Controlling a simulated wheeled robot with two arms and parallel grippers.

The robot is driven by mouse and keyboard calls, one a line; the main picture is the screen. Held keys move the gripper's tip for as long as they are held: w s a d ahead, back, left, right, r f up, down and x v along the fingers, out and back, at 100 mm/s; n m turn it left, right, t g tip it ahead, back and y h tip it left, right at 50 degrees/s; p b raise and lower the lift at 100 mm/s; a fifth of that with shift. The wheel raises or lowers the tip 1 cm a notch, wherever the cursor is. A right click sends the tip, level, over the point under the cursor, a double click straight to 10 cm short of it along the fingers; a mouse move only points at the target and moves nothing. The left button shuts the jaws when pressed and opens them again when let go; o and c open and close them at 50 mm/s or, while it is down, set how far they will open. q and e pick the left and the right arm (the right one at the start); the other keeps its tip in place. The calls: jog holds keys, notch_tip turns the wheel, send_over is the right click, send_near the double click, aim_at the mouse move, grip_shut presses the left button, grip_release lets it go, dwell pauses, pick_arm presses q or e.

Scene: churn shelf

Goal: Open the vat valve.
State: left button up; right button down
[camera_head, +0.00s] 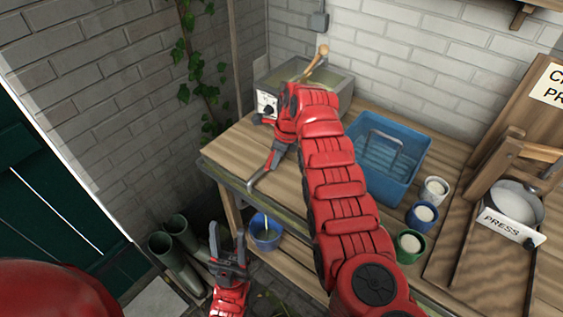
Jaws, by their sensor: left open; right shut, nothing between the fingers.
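The vat (340,82) is a grey metal box on the wooden bench, with pale contents and a wooden-handled tool (316,62) standing in it. A white plate with a dark dial (266,103) is on its front. My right arm crosses the vat's front right part, and I cannot make out the valve. My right gripper (253,185) is shut and empty, its grey fingers pointing down-left over the bench's front left edge, below the dial. My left gripper (228,258) is open and empty, low in front of the bench, pointing up.
A blue bucket (266,238) stands below the bench edge, beside my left gripper. Green boots (172,258) stand left. A blue tub (405,178), several small pots (411,243) and a wooden press (510,205) fill the bench's right side. Brick walls close off the back and left.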

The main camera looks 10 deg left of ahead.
jog(key=shift+a+m, duration=0.3)
jog(key=shift+m, duration=0.2)
jog(key=shift+s+a, duration=0.15)
jog(key=shift+a, duration=0.7)
